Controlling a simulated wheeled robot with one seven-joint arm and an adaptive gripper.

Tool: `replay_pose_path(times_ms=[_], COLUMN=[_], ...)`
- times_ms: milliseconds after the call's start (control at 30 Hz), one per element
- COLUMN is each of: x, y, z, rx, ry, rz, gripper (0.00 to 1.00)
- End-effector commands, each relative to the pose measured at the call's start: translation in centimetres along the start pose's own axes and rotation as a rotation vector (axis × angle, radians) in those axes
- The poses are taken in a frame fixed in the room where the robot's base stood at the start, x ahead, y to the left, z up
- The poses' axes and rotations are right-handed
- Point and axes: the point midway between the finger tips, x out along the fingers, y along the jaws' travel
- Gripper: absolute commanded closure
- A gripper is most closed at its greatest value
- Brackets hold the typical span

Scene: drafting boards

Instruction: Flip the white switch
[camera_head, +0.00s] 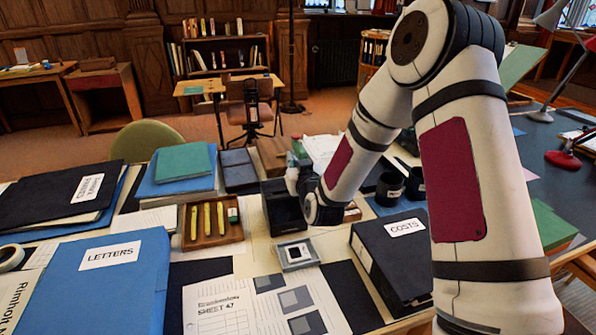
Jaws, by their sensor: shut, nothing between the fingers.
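The white switch (293,251) is a small white rocker in a dark frame on a grey box (284,263). The box sits on the desk at the middle of the view, behind a printed sheet. My arm comes down from the upper right, and my gripper (293,160) is behind the switch in the picture, over the black tray area. It is shut and empty, apart from the switch. The fingers are small and partly hidden by my wrist. Which way the rocker is tipped is too small to tell.
The printed sheet (237,303) lies flat in front. A blue LETTERS folder (108,285) is front left.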

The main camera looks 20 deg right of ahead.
Motion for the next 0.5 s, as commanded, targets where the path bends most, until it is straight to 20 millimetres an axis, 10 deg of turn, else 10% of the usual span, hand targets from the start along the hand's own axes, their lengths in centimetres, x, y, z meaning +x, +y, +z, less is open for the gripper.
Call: replay_pose_path(times_ms=[500], x=[1.7], y=[0.0], z=[3.9], rx=[0.0], ry=[0.0], rz=[0.0], gripper=[1.0])
